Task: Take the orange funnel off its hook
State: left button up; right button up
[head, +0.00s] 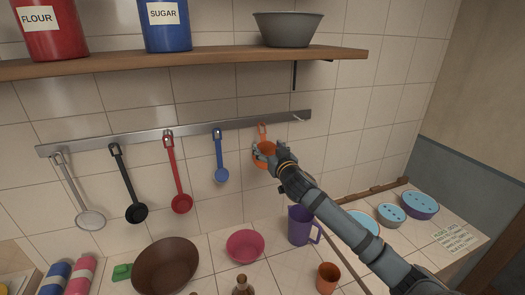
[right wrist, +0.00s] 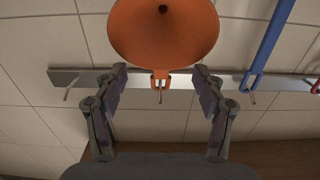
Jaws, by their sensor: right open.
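The orange funnel (head: 262,132) hangs at the right part of the metal rail (head: 185,132), partly hidden behind my right gripper (head: 266,152). In the right wrist view, the funnel's wide cone (right wrist: 165,28) is at the top, and its hanging tab (right wrist: 160,78) sits at a hook peg (right wrist: 160,96) on the rail. My right gripper (right wrist: 161,82) is open there, with one finger on each side of the tab and visible gaps between. Nothing is held. My left gripper is not in view.
A blue ladle (head: 220,160) hangs left of the funnel, with red, black and pale utensils further left. A wooden shelf (head: 190,60) with canisters and a grey bowl (head: 287,30) runs above. A purple jug (head: 300,225) and pink bowl (head: 245,245) stand below.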

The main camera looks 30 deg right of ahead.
aim_at(264, 139)
jog(key=shift+w+r, duration=0.1)
jog(key=shift+r, duration=0.2)
jog(key=shift+r+p+x, duration=0.25)
jog(key=shift+p+x, duration=0.5)
jog(key=shift+x, duration=0.4)
jog(key=shift+w+d+f, duration=0.1)
jog(key=shift+w+f, duration=0.1)
jog(key=shift+w, duration=0.35)
jog(key=shift+w+d+f, duration=0.1)
jog(key=shift+w+f, duration=0.05)
jog(key=shift+w, duration=0.4)
jog(key=shift+w+f, duration=0.1)
jog(key=shift+w, duration=0.05)
jog(key=shift+s, duration=0.25)
jog(key=shift+c, duration=2)
jog(key=c, duration=0.4)
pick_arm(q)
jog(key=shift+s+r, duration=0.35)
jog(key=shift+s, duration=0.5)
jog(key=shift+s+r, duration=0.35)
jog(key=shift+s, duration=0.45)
pick_arm(e)
jog(key=shift+s, duration=0.1)
jog(key=shift+c, duration=0.4)
